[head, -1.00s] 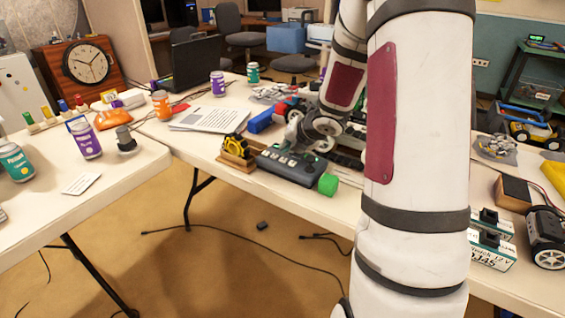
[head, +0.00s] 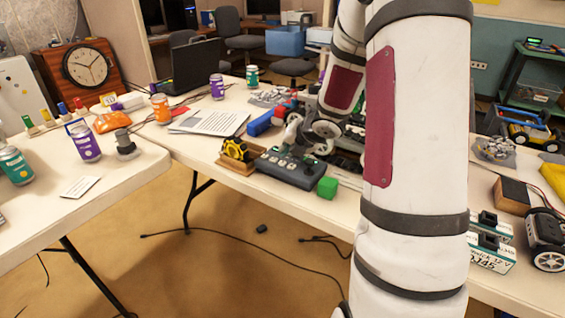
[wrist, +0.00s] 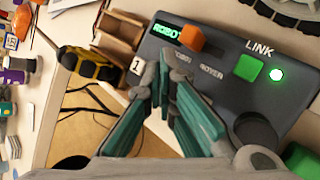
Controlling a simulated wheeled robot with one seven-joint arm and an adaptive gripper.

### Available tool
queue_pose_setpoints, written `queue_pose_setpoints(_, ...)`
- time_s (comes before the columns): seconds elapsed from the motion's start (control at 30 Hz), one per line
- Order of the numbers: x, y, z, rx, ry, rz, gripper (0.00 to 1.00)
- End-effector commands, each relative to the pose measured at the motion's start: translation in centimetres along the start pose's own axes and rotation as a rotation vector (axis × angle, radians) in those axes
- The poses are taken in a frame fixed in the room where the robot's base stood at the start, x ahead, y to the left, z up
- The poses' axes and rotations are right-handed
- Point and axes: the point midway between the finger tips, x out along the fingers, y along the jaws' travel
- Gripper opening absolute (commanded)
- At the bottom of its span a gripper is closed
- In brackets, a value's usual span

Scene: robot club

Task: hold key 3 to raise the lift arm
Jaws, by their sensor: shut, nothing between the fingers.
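The dark control box (head: 285,168) lies on the table with several light keys on top, too small to read in the head view. In the wrist view the box (wrist: 215,75) shows a ROBOT display, an orange control (wrist: 191,40), a green button (wrist: 249,67) under LINK and a lit green lamp (wrist: 277,74). A white key marked 1 (wrist: 137,66) shows at the left of the fingertips. My gripper (wrist: 168,70) is shut and empty, with its tips over the box's key side. Key 3 cannot be made out; my fingers may hide it. The lift arm cannot be identified.
Papers (head: 210,122) lie farther back. Robot parts crowd the area behind my gripper.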

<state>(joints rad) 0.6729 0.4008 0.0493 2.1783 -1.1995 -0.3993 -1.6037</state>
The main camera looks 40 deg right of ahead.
Motion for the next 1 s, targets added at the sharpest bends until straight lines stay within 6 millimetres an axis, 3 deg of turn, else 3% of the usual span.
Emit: queue_pose_setpoints(1.0, 0.63, -0.45, -0.46, 0.0, 0.0, 0.0, 0.0)
